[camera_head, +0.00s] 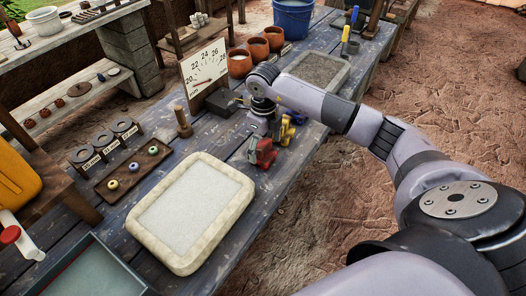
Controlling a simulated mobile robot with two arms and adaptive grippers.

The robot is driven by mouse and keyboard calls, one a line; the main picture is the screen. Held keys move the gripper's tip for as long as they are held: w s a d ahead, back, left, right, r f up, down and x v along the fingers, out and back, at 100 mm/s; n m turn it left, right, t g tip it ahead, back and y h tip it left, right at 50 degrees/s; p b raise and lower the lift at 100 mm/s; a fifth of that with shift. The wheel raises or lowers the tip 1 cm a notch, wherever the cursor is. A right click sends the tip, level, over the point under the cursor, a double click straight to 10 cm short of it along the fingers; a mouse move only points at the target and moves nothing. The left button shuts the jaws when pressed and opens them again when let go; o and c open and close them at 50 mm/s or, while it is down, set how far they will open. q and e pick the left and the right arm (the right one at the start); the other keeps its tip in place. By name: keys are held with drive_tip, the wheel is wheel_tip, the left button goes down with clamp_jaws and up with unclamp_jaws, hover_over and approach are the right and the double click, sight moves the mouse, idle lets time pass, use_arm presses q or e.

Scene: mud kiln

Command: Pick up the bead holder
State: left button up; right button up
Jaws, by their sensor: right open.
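A dark wooden bead holder (112,189) lies on the blue-grey plank table, left of centre. My left gripper is out of view.
A pale-rimmed tray (238,207) lies between the holder and the table's front edge. A labelled ring rack (98,152) is just behind the holder. A wooden peg (182,121), a dial board (205,70) and a yellow object (288,130) stand nearby.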

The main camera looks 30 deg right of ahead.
drive_tip(key=shift+w+f+p, duration=0.2)
drive_tip(key=shift+f+p, duration=0.1)
drive_tip(key=shift+f, duration=1.55)
drive_tip(key=shift+c, duration=0.6)
drive_tip(key=c, duration=1.3)
drive_tip(key=shift+r, duration=0.15)
drive_tip(key=shift+r+b, duration=1.1)
drive_tip(key=shift+r, duration=8.85)
